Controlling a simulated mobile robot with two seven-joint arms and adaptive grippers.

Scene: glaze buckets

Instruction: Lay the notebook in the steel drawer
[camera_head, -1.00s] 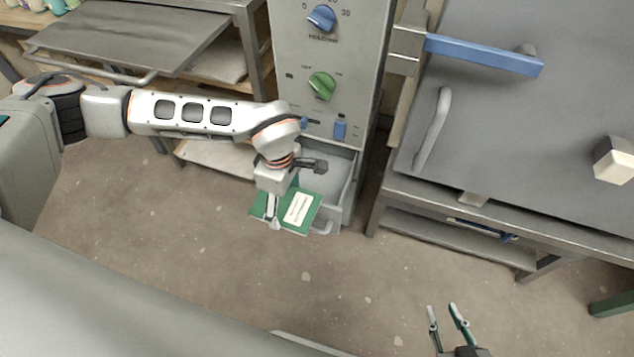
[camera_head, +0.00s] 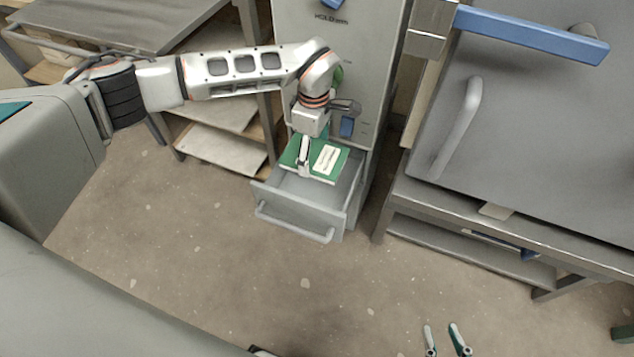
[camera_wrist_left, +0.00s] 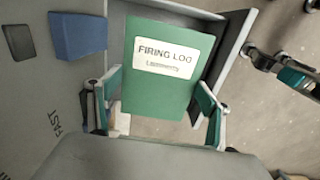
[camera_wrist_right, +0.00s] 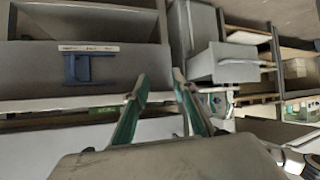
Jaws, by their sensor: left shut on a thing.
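The green notebook (camera_head: 342,167) has a white label; it reads "FIRING LOG" in the left wrist view (camera_wrist_left: 155,95). My left gripper (camera_head: 304,170) is shut on it, with a finger across its cover in the head view. The notebook is over the rear part of the open steel drawer (camera_head: 292,212), roughly flat. I cannot tell whether it touches the drawer floor. The drawer's front and handle show clear of the notebook, while its back is hidden by notebook and gripper. My right gripper (camera_head: 442,335) is open and empty, low at the right, away from the drawer.
The grey control cabinet (camera_head: 365,60) rises directly behind the drawer. A bench with a steel top (camera_head: 120,28) and lower shelves stands at left. A grey table with a large handled panel (camera_head: 530,130) is at right. The concrete floor (camera_head: 190,260) before the drawer is clear.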

